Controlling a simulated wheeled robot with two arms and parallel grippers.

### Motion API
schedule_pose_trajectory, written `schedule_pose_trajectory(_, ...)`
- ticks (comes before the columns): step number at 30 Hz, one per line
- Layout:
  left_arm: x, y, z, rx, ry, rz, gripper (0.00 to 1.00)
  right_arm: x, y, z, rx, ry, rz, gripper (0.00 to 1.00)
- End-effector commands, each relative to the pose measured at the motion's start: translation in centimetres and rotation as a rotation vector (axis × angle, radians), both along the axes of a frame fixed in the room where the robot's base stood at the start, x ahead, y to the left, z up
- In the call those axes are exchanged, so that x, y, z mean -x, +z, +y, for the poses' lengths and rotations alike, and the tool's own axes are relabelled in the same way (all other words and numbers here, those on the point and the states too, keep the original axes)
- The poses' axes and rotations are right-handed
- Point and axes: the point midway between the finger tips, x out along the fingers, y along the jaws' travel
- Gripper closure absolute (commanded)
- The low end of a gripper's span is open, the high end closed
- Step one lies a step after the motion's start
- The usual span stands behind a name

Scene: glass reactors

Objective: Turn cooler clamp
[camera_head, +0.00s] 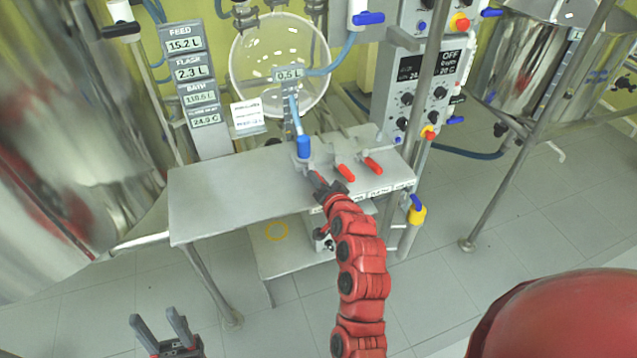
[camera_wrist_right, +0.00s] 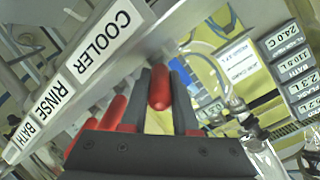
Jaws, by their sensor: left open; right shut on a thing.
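The cooler clamp has a red handle (camera_wrist_right: 159,88), which sits between the two dark fingers of my right gripper (camera_wrist_right: 164,98) in the right wrist view, beside the COOLER label (camera_wrist_right: 108,38). In the head view my right gripper (camera_head: 320,184) is at the leftmost clamp at the table's front edge and largely covers its handle. The gripper is shut on this handle. My left gripper (camera_head: 162,326) is open and empty, low at the left over the floor, far from the clamp.
Two more red clamp handles (camera_head: 345,172) (camera_head: 373,164) stand just right of my right gripper, by the RINSE (camera_wrist_right: 62,98) and BATH (camera_wrist_right: 28,132) labels. A blue-capped fitting (camera_head: 303,146) stands close behind. The metal table (camera_head: 225,200) is bare at left; a glass flask (camera_head: 265,60) hangs behind.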

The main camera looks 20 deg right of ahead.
Motion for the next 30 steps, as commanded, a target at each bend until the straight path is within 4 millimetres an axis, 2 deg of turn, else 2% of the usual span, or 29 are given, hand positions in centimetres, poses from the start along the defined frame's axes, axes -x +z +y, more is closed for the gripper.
schedule_pose_trajectory(11, 0.0, -0.08, 0.0, 0.0, 0.0, 0.0, 0.5, -0.05, 0.07, 0.04, -0.002, 0.001, -0.006, 1.0)
schedule_pose_trajectory(12, -0.01, -0.08, 0.0, 0.0, 0.0, 0.0, 0.5, -0.04, 0.08, 0.05, -0.002, 0.001, -0.006, 0.68)
schedule_pose_trajectory(16, -0.01, -0.08, 0.0, 0.0, 0.0, 0.0, 0.5, -0.04, 0.08, 0.04, -0.002, 0.001, -0.006, 0.45)
schedule_pose_trajectory(17, 0.0, -0.07, 0.0, 0.0, 0.0, 0.0, 0.5, -0.04, 0.06, 0.04, -0.002, 0.001, -0.006, 0.42)
schedule_pose_trajectory(30, 0.0, 0.37, 0.0, 0.0, 0.0, 0.0, 0.5, -0.04, 0.31, 0.03, 0.0, 0.001, 0.005, 0.42)
